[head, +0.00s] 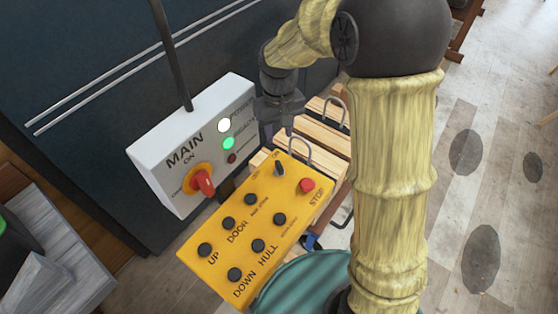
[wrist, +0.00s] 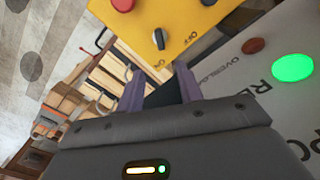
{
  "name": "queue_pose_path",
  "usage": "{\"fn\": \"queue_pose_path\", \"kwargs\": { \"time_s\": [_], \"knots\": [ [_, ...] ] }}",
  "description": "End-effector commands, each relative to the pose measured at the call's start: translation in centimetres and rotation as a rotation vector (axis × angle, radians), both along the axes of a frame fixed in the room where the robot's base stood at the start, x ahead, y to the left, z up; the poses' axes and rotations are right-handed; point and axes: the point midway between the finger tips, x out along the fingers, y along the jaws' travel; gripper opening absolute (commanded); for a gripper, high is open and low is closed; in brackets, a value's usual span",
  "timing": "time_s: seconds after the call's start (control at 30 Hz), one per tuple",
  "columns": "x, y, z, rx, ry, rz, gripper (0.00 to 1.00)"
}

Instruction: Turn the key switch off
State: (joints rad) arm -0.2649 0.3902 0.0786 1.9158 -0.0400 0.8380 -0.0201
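The yellow control panel (head: 228,235) carries several black buttons and a small dark switch knob (head: 279,168) with a pale pointer near its upper end, which I take for the key switch. The knob is not touched.
A white MAIN box (head: 190,140) with a red rotary handle (head: 203,183), a lit green lamp (head: 228,143) and a white lamp stands close beside the panel. A red STOP button (head: 307,186) is near the knob. Wooden slats (head: 325,145) lie behind.

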Motion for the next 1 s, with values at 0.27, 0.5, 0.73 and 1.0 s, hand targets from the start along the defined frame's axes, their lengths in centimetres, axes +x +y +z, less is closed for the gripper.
{"fn": "queue_pose_path", "kwargs": {
  "time_s": [0.27,0.5,0.73,1.0],
  "knots": [
    [-0.1,0.0,-4.9,-0.002,0.005,0.0,0.36],
    [-0.1,0.0,-9.0,-0.001,0.004,0.001,0.36],
    [-0.1,0.0,-12.3,-0.002,0.004,0.0,0.36],
    [0.0,-0.1,-13.6,-0.001,-0.001,-0.001,0.36]
  ]
}}
